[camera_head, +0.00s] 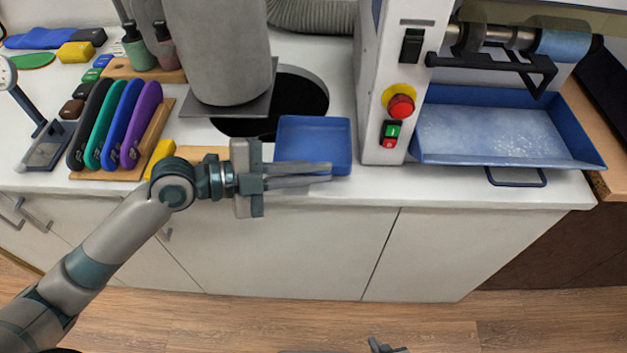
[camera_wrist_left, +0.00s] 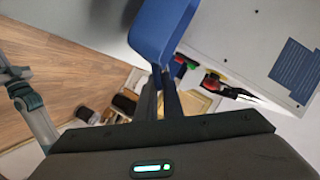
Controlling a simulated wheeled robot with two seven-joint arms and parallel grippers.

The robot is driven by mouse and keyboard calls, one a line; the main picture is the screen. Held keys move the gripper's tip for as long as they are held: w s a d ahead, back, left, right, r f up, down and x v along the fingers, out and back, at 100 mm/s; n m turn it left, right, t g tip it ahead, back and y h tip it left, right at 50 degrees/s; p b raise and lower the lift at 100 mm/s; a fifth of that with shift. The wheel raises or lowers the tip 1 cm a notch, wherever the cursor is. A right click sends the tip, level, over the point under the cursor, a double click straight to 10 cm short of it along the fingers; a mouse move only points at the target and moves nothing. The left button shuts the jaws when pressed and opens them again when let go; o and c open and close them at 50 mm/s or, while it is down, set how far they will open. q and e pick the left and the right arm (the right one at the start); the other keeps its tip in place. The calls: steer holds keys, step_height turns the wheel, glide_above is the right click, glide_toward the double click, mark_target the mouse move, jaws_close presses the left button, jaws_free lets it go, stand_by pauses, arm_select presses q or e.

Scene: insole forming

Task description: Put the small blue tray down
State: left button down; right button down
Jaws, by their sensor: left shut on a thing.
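The small blue tray (camera_head: 312,139) is near the counter's front edge, between the grey cylinder and the machine. It looks level and empty. My left gripper (camera_head: 330,172) comes in from the left and is shut on the tray's near wall. In the left wrist view the fingers (camera_wrist_left: 167,88) meet the blue tray (camera_wrist_left: 160,28) at its edge. I cannot tell whether the tray's underside touches the counter. A dark tip of what looks like my right gripper (camera_head: 386,346) shows at the bottom edge; most of it is hidden.
The white counter (camera_head: 430,183) has a machine with a red button (camera_head: 401,107) and a larger blue tray (camera_head: 590,145) on the right. Several coloured insoles (camera_head: 110,122) stand at left.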

arm_select(q)
steer(key=shift+f, duration=1.8)
steer(key=shift+f, duration=0.2)
steer(key=c, duration=1.9)
jaws_free()
steer(key=shift+c, duration=0.2)
steer(key=shift+o, duration=0.2)
steer(key=shift+r, duration=0.15)
